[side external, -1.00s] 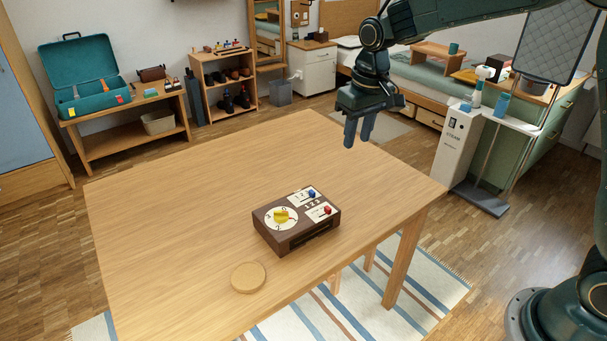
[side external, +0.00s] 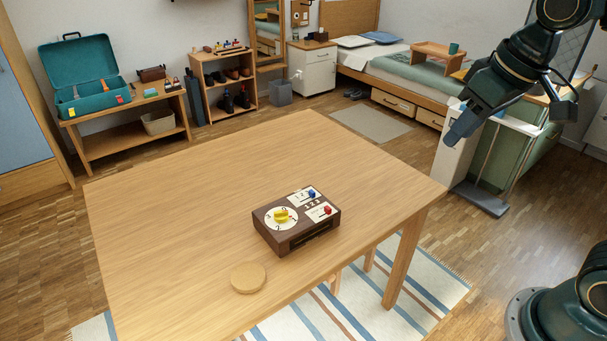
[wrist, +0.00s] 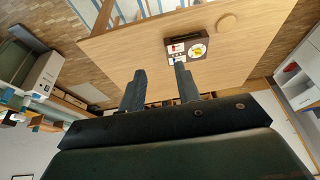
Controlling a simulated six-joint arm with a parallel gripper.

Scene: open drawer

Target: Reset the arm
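My gripper (side external: 462,128) is in the air past the right edge of the table, at the right of the side view, well away from the box. In the wrist view its two fingers (wrist: 160,88) stand apart with nothing between them, so it is open and empty. The wooden table (side external: 200,200) carries a dark brown box (side external: 296,222) with a yellow dial, a blue switch and a red switch. The box also shows beyond the fingers in the wrist view (wrist: 186,47).
A round wooden disc (side external: 248,278) lies on the table in front of the box. The rest of the tabletop is clear.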

